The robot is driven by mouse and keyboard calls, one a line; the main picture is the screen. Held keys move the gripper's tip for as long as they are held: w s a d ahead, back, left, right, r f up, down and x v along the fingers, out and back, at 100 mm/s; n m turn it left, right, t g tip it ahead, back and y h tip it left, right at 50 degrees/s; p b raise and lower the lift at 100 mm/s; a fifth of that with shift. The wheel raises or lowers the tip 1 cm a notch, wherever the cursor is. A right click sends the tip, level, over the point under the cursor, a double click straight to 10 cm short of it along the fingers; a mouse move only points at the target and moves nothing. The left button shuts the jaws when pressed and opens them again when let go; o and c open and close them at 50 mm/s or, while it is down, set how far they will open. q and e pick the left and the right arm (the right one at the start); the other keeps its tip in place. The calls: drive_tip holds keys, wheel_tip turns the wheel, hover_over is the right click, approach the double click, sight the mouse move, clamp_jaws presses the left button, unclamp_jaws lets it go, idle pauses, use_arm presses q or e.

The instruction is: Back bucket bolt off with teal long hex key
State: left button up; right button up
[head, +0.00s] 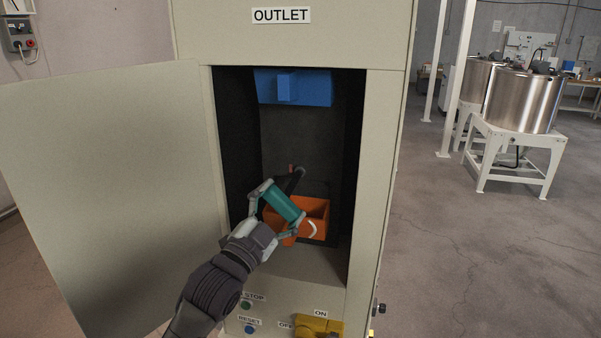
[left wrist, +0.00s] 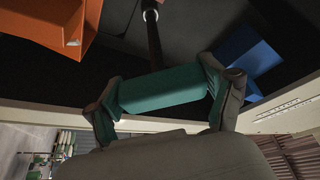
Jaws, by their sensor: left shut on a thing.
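My left gripper (head: 281,209) is inside the open outlet cabinet and shut on the teal handle of the long hex key (head: 283,204). In the left wrist view the fingers clamp the two ends of the teal handle (left wrist: 162,90). The key's dark shaft (left wrist: 154,45) runs from the handle toward the dark back wall, to a small light ring at the top edge. I cannot tell whether its tip sits in a bolt; the bolt is not clear. The orange bucket (head: 316,211) is behind and right of the gripper, and also shows in the left wrist view (left wrist: 45,22). My right gripper is not in view.
The cabinet door (head: 110,190) stands open to the left. A blue block (head: 305,88) hangs at the top of the opening. Side walls (head: 385,180) bound the narrow opening. Buttons and a yellow switch (head: 318,327) are below. Steel tanks (head: 524,100) stand far right, with clear floor between.

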sight(279, 207)
use_arm(q)
drive_tip(key=shift+n+t, duration=0.4)
drive_tip(key=shift+n, duration=0.5)
drive_tip(key=shift+n+t+y, duration=0.4)
drive_tip(key=shift+n+y, duration=0.2)
drive_tip(key=shift+n, duration=0.5)
drive_tip(key=shift+n+t+y+p, duration=0.35)
drive_tip(key=shift+n+t+y, duration=0.3)
drive_tip(key=shift+n, duration=1.45)
drive_tip(key=shift+m, duration=0.4)
drive_tip(key=shift+s+p, duration=0.2)
drive_tip(key=shift+p, duration=0.15)
drive_tip(key=shift+s+a+p, duration=0.2)
drive_tip(key=shift+s+p, duration=0.1)
drive_tip(key=shift+s, duration=0.35)
drive_tip(key=shift+s+a+p, duration=0.2)
drive_tip(key=shift+s+p, duration=0.1)
drive_tip(key=shift+s, duration=0.3)
